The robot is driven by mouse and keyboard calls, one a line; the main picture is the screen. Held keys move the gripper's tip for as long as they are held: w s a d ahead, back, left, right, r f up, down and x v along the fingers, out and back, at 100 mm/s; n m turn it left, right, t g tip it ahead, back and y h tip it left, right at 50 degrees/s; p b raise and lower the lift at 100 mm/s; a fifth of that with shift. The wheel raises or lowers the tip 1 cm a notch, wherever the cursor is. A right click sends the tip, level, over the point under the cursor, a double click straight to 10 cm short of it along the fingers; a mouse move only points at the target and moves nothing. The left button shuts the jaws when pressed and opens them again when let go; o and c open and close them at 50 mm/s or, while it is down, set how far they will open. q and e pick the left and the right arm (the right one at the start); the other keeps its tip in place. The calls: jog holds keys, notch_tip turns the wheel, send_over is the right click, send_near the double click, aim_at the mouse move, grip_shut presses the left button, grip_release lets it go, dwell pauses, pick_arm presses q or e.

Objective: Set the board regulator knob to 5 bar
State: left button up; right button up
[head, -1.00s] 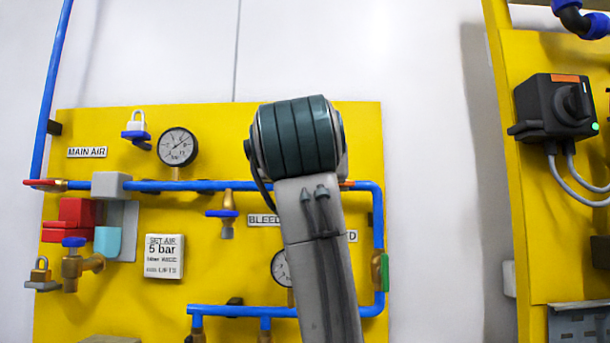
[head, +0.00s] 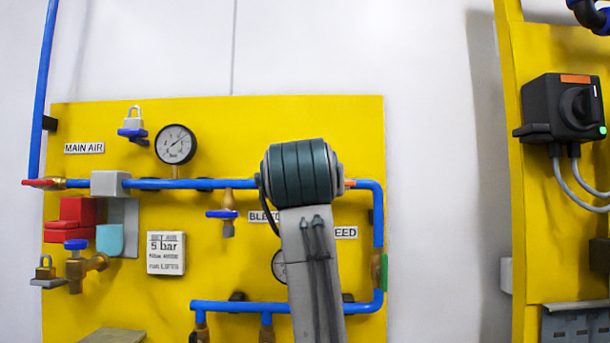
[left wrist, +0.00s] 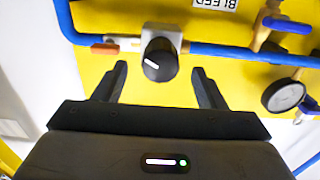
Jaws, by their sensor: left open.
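The black regulator knob (left wrist: 160,60) with a white pointer line sits on a grey block on the blue pipe in the left wrist view. The pointer slants toward the upper left there. My left gripper (left wrist: 160,70) is open, with its fingertips spread on either side of the knob and just short of it, with no contact visible. In the head view my left arm hides the knob and the gripper. A pressure gauge (head: 176,144) is on the upper left of the board and also shows at the right in the wrist view (left wrist: 283,96); its reading is too small to tell.
A sign (head: 166,253) reads set air 5 bar. A second gauge (head: 279,265) is partly behind my arm. Blue pipe (head: 377,225) loops around the board's right side. A blue-handled valve (head: 225,214) hangs left of my arm. A black switch box (head: 563,107) is far right.

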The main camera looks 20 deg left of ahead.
pick_arm(q)
jog(key=x, duration=0.3)
jog(key=shift+w+a, duration=0.1)
pick_arm(e)
jog(key=shift+s+d+f, duration=0.15)
jog(key=shift+s+f, duration=0.65)
jog(key=shift+f, duration=0.15)
pick_arm(q)
jog(key=c, duration=1)
jog(key=shift+o, duration=0.2)
